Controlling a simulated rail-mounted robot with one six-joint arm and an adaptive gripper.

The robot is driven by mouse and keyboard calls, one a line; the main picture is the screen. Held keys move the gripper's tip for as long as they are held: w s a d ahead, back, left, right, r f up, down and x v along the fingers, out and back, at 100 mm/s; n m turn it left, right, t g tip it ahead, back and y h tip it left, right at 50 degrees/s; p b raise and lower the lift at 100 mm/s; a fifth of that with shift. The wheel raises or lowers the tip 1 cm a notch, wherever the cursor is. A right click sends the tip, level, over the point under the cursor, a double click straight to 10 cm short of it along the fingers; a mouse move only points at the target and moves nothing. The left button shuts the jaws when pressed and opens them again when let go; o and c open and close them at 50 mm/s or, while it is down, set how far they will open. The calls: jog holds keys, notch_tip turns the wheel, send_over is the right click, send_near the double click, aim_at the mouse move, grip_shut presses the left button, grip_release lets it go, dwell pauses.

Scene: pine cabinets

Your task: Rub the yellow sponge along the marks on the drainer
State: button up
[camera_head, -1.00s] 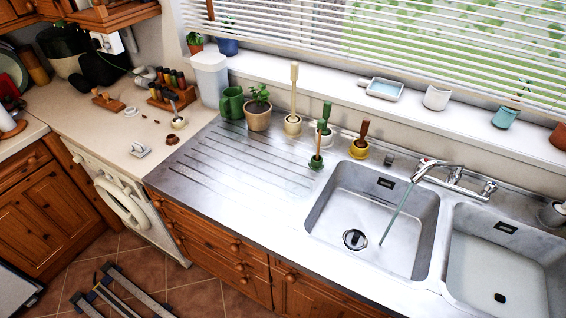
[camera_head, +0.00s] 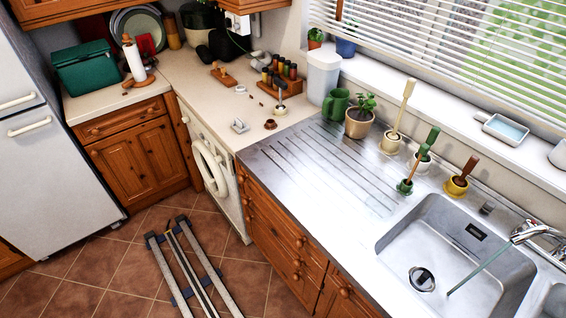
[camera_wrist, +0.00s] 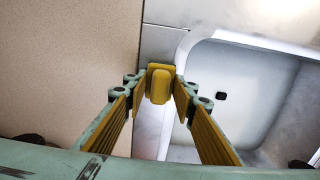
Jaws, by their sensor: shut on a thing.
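My gripper (camera_wrist: 160,90) shows only in the wrist view, its two long fingers closing on a small yellow block, which looks like the yellow sponge (camera_wrist: 160,84). The sponge is over the edge of a sink basin (camera_wrist: 250,85), with a beige surface to the left; I cannot tell whether it touches anything. In the head view the grooved steel drainer (camera_head: 318,168) lies left of the sink. I cannot pick out clear marks from its grooves and shine. My gripper and the sponge are outside the head view.
Along the drainer's back stand a green mug (camera_head: 336,104), a potted plant (camera_head: 359,124) and several pots holding brushes, including a yellow one (camera_head: 456,187). A tap (camera_head: 530,232) runs water into the sink (camera_head: 450,255). The drainer's middle is clear.

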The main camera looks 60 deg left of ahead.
jog(key=shift+r+p, duration=1)
jog(key=shift+r, duration=1.85)
jog(key=w+a+f+b, duration=0.2)
jog(key=a+f+b, duration=0.1)
jog(key=a, duration=0.9)
jog(key=w+a+f+m+b, duration=0.1)
jog(key=w+a+f+b, duration=0.2)
jog(key=a, duration=1)
jog(key=w+a+f+b, duration=0.3)
jog(key=a+f, duration=0.5)
jog(key=a, duration=0.4)
jog(key=shift+w+a+f, duration=0.2)
jog(key=shift+w+f, duration=0.05)
jog(key=shift+d, duration=0.1)
